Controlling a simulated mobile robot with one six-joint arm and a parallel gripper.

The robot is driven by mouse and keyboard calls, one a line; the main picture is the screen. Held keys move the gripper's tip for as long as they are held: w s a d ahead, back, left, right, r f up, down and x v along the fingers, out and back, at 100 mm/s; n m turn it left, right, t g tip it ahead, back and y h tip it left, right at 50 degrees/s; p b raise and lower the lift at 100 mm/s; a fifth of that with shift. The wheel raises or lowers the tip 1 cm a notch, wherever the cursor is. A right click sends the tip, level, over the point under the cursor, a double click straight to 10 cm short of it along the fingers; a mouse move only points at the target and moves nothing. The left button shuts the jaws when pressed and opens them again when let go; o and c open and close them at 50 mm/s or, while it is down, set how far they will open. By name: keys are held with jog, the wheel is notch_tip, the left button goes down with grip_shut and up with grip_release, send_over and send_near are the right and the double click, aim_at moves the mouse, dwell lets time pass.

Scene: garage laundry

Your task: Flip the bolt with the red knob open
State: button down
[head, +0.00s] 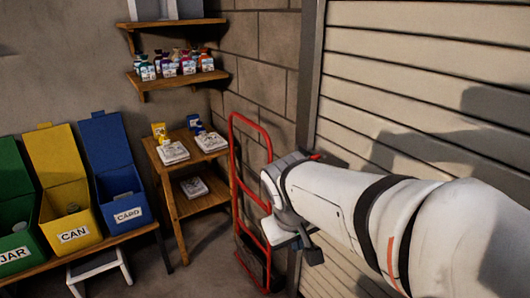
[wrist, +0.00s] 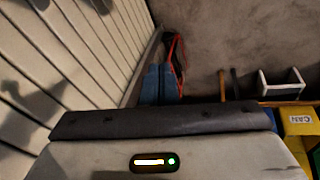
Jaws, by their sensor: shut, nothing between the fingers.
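A small red-orange spot (head: 315,156) shows just above my wrist in the head view, beside the frame of the slatted door (head: 420,90). It may be the red knob, but it is too small to tell. The bolt itself is not clearly visible; my arm covers part of the door and its frame. My gripper (head: 312,254) is at the end of the white arm, low beside the door frame, shut and empty. In the wrist view its grey housing and dark front edge fill the bottom, and no knob shows there.
A red hand truck (head: 236,150) stands left of my gripper against the block wall. Further left are a wooden side table (head: 180,207) and green, yellow (head: 63,203) and blue (head: 119,185) bins on a bench. A wall shelf (head: 180,80) holds several bottles.

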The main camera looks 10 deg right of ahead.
jog(key=w+d+f+n+t+h+b, duration=0.1)
jog(key=w+d+f+n+h+b, duration=0.15)
jog(key=w+b, duration=0.35)
jog(key=w+d+f+n+t+h+b, duration=0.1)
jog(key=w+d+h+b, duration=0.2)
jog(key=w, duration=0.5)
jog(key=w+d+f+n+t+h+b, duration=0.1)
jog(key=w+d+f+h+b, duration=0.1)
jog(key=w+d+b, duration=0.4)
jog(key=w+n+t+h+b, duration=0.3)
jog(key=w+b, duration=0.4)
jog(key=w, duration=0.8)
jog(key=shift+a+n+t, duration=0.4)
jog(key=shift+n+t, duration=0.3)
jog(key=shift+n, duration=0.05)
jog(key=shift+h, duration=0.25)
send_near(312, 154)
jog(key=x, duration=0.5)
jog(key=shift+a+b, duration=0.2)
jog(key=shift+b, duration=0.25)
